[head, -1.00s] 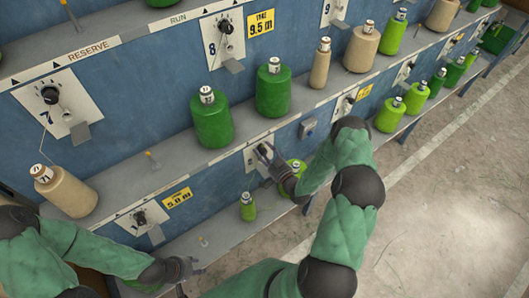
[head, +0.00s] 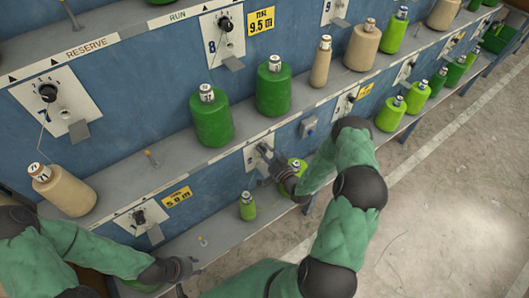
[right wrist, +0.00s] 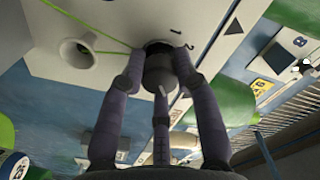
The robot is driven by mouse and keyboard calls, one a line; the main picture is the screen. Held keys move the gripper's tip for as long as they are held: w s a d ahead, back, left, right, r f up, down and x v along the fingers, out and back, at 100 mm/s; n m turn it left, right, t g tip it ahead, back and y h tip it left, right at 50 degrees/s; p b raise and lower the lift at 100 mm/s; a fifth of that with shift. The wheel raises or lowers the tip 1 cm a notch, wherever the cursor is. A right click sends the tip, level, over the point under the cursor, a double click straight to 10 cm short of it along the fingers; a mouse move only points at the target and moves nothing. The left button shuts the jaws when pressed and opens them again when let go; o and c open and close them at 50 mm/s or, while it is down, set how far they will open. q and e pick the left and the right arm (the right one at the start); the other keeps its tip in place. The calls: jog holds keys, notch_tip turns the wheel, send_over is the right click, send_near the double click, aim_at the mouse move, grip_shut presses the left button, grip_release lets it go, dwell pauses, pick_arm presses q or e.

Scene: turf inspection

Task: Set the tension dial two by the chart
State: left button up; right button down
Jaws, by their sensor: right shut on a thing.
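My right gripper (head: 265,154) is at a white dial plate (head: 251,160) on the lower row of the blue wall in the head view. In the right wrist view its fingers (right wrist: 160,85) are closed around a dark grey dial knob (right wrist: 159,74). The white plate (right wrist: 110,45) there carries the numbers 1 and 2 beside the knob. A pale mark shows on the knob, but the setting it points to is unclear. My left gripper (head: 188,268) is low at the left, apart from any dial; its fingers are too small to judge. I cannot make out a chart.
A small green weight (head: 247,206) stands close below my right gripper. A pale cone-shaped guide (right wrist: 78,52) with a green line is beside the knob.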

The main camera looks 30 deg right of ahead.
jog(key=m, duration=0.3)
jog(key=m+b, duration=0.1)
jog(key=shift+w+d+r+m, duration=0.2)
jog(key=shift+d+r+m, duration=0.1)
jog(key=shift+d+m, duration=0.1)
dwell(0.4)
jog(key=c, duration=0.9)
grip_release()
jog(key=shift+c, duration=0.2)
jog(key=shift+f, duration=0.1)
jog(key=shift+a, duration=0.1)
jog(key=shift+s+f, duration=0.1)
jog(key=shift+s, duration=0.1)
jog(key=shift+s+m, duration=0.3)
jog(key=s, duration=0.7)
jog(key=s+d, duration=0.1)
jog(key=s, duration=0.3)
